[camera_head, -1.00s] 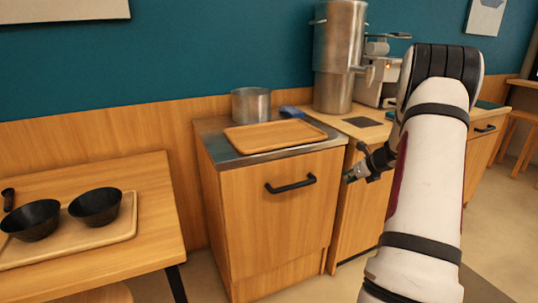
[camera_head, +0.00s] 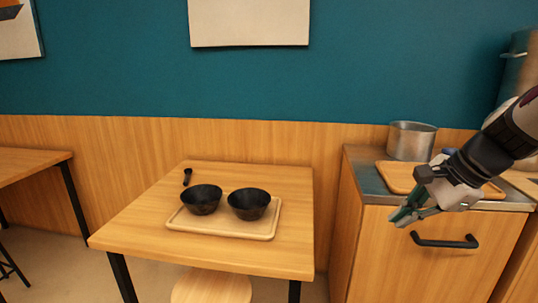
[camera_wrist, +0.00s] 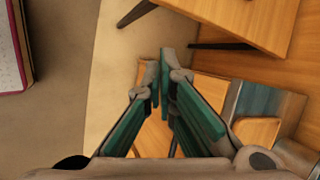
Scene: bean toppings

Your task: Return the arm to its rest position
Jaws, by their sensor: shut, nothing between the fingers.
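My gripper (camera_head: 401,215) is at the right of the head view, shut and empty. It hangs in the air in front of the wooden cabinet, overlapping the front edge of its metal top in the picture. In the wrist view its green-padded fingers (camera_wrist: 160,82) come together at the tips. My arm reaches in from the right edge of the head view.
Two black bowls (camera_head: 201,199) (camera_head: 249,204) stand on a wooden tray (camera_head: 222,229) on the table (camera_head: 140,222). A small black object (camera_head: 187,177) lies behind them. A metal pot (camera_head: 411,141) and another tray (camera_head: 395,178) are on the cabinet (camera_head: 385,262). A stool (camera_head: 212,287) is partly under the table.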

